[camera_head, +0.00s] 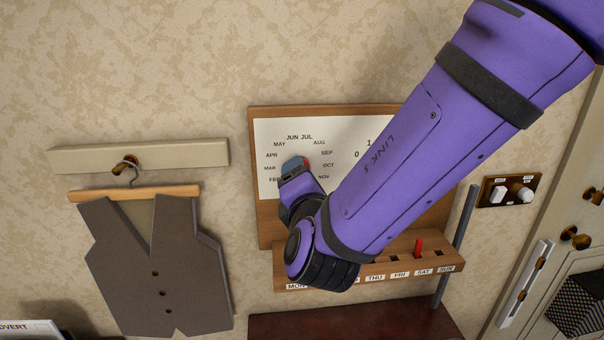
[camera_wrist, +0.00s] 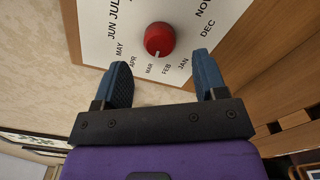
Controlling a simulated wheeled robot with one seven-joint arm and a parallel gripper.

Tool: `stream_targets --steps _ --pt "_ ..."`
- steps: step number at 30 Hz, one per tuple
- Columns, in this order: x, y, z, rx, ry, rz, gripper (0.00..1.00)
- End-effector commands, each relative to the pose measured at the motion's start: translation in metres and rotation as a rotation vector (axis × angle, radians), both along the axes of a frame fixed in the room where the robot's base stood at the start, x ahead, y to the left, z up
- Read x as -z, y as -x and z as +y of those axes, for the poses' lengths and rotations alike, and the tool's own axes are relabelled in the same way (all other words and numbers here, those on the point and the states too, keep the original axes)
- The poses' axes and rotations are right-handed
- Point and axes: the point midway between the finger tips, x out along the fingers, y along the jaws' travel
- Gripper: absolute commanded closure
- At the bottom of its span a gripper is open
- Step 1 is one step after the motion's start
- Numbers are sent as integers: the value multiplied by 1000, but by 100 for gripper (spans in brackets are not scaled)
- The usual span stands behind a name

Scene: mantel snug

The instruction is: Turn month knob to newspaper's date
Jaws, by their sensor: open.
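The month knob (camera_wrist: 159,38) is a red round knob on a white dial face (camera_wrist: 110,45) ringed by month names. Its white mark points down in the wrist view, between MAR and FEB; I cannot tell which is closer. My gripper (camera_wrist: 165,78) is open, its blue fingers apart and empty, with the knob ahead of and between their tips, not visibly touched. In the head view my gripper (camera_head: 295,165) covers most of the knob; a red bit shows beside it.
The wooden calendar board (camera_head: 255,215) has a weekday shelf (camera_head: 440,263) with a red peg (camera_head: 419,247) near SAT. A brown waistcoat (camera_head: 160,265) hangs at left. A switch plate (camera_head: 509,190) is at right. My arm crosses the board's right half.

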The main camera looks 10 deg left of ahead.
Motion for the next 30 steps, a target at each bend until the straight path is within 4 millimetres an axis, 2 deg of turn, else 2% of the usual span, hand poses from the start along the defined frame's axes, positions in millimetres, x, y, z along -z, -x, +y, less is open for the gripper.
stream_targets --steps 1,6,12,26,29,30 --pt "0 11 -2 -4 1 0 35" --pt "0 40 -10 -3 1 -1 35" --pt "1 60 -16 -1 0 1 35" --pt "-1 64 -20 11 -1 1 35" --pt "-6 55 -38 79 -6 10 35" --pt "-10 49 -51 130 -11 17 35"
